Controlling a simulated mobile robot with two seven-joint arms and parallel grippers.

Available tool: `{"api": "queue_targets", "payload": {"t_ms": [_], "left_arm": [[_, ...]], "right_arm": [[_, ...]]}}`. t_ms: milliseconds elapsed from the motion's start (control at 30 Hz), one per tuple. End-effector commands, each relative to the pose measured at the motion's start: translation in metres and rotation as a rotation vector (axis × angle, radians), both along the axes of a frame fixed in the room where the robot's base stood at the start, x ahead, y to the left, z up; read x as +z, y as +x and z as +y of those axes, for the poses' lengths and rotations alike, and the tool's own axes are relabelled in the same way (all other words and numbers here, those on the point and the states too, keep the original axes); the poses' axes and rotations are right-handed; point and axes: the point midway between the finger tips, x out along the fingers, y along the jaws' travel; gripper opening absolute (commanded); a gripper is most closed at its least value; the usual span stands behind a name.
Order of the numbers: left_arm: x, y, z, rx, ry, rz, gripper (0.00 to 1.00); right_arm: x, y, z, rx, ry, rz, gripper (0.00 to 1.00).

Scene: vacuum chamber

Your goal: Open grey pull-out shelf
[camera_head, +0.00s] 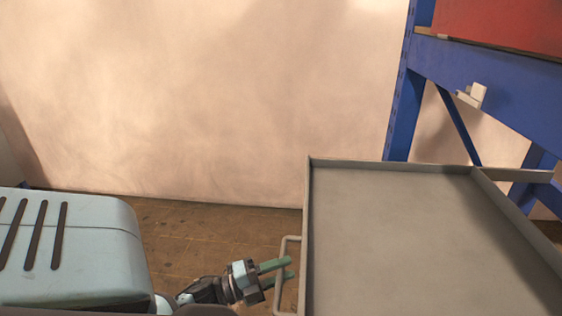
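The grey pull-out shelf (400,240) is a flat tray with low rims at the lower right, extending out from the blue rack. A light grey handle (283,262) stands out from its left side. My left gripper (284,270) reaches in from the lower left with two green fingers. The fingers are apart, with a gap between them, and their tips are at the handle. I cannot tell whether they touch it. My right gripper is not in view.
The blue rack (490,85) stands at the right, with a red box (505,22) on its upper level. A small light bracket (474,95) sits on the blue beam. A pale wall (200,90) is behind. Brown floor (200,235) is clear left of the shelf.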

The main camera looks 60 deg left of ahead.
Motion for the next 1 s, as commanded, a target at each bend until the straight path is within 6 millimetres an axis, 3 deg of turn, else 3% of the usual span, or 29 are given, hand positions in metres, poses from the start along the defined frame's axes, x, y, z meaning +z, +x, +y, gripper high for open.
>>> {"api": "queue_targets", "payload": {"t_ms": [167,600,1000], "left_arm": [[-0.003,-0.013,0.004,0.002,-0.001,0.002,0.36],[-0.013,-0.070,0.019,0.002,0.000,0.001,0.36],[-0.014,-0.074,0.020,0.001,0.000,0.000,0.36]], "right_arm": [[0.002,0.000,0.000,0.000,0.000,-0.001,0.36],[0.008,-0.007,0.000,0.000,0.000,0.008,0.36],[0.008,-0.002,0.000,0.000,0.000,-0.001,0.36]]}}
